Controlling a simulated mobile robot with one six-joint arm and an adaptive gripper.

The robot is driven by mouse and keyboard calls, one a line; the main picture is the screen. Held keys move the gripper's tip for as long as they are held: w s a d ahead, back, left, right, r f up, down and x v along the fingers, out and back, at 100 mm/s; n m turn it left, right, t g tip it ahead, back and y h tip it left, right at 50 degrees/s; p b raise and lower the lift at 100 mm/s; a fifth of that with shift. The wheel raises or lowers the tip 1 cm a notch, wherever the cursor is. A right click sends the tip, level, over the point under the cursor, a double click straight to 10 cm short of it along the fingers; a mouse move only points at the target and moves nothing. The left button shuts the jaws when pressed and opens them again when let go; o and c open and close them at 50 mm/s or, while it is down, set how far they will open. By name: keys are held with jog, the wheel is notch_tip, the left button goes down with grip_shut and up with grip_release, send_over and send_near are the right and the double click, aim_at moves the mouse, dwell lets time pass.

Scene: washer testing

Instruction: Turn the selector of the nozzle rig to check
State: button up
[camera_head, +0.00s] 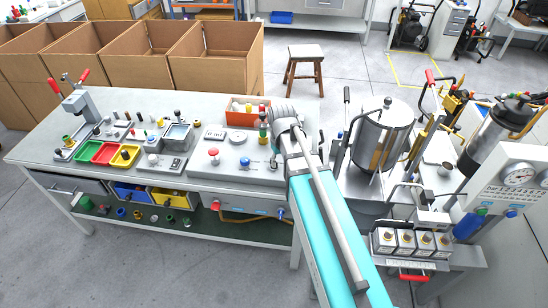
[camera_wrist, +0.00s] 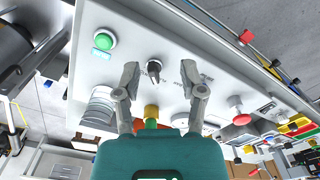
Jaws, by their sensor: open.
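In the wrist view, a small dark selector (camera_wrist: 153,68) with a pointed lever sits on a pale panel (camera_wrist: 125,18). My gripper (camera_wrist: 160,76) is open, with one finger to either side of the selector. A gap shows around the selector in the picture; I cannot tell how far the fingertips are above the panel. A green button (camera_wrist: 103,40) with a blue-lit label is left of the selector. A red mushroom button (camera_wrist: 240,116) is to the right. I cannot read selector position markings. In the head view, my turquoise arm reaches over the bench and the gripper is not clearly visible.
The workbench (camera_head: 124,98) carries red, green and yellow trays and small fittings at left. A steel tank (camera_head: 382,138) stands right of my arm. An orange bin (camera_head: 240,119) is behind the panel. Cardboard boxes (camera_head: 215,75) stand behind the bench.

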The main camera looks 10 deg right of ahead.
jog(key=w+r+n+p, duration=0.2)
jog(key=w+r, duration=0.1)
jog(key=w, duration=0.6)
jog(key=shift+a+r+p, duration=0.2)
jog(key=shift+r+p, duration=0.1)
jog(key=shift+p, duration=0.05)
jog(key=shift+f, duration=0.1)
notch_tip(320, 180, down, 14)
jog(key=b, duration=1.3)
jog(key=shift+r+b, duration=0.2)
jog(key=shift+b, duration=0.2)
grip_shut()
